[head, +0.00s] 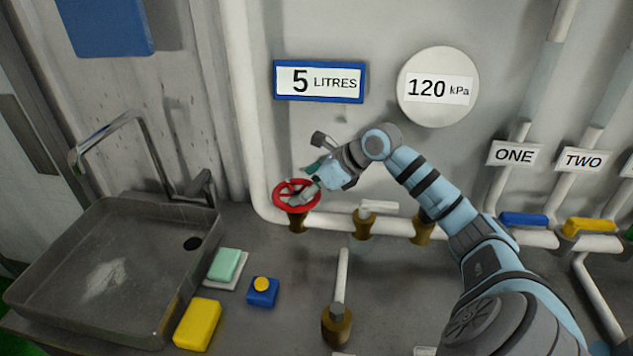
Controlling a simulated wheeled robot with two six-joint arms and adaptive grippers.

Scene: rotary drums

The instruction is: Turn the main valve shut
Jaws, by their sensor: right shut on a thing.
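The main valve is a red handwheel (284,203) on a brass body (298,224) on the white pipe, left of centre in the head view. My right gripper (309,189) reaches it from the upper right and is shut on the wheel's right side, with its fingers partly hiding the rim and spokes. How far the wheel is turned cannot be told. My left gripper is not in view. A sign (319,82) on the wall reads 5 LITRES, and a round gauge (437,87) reads 120 kPa.
A metal sink (60,262) with a tap is at left. A green sponge (224,264), yellow block (197,323) and blue button box (263,293) lie beside it. An upright pipe (342,280) stands in front. Blue (524,219) and yellow (590,226) valve handles are at right.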

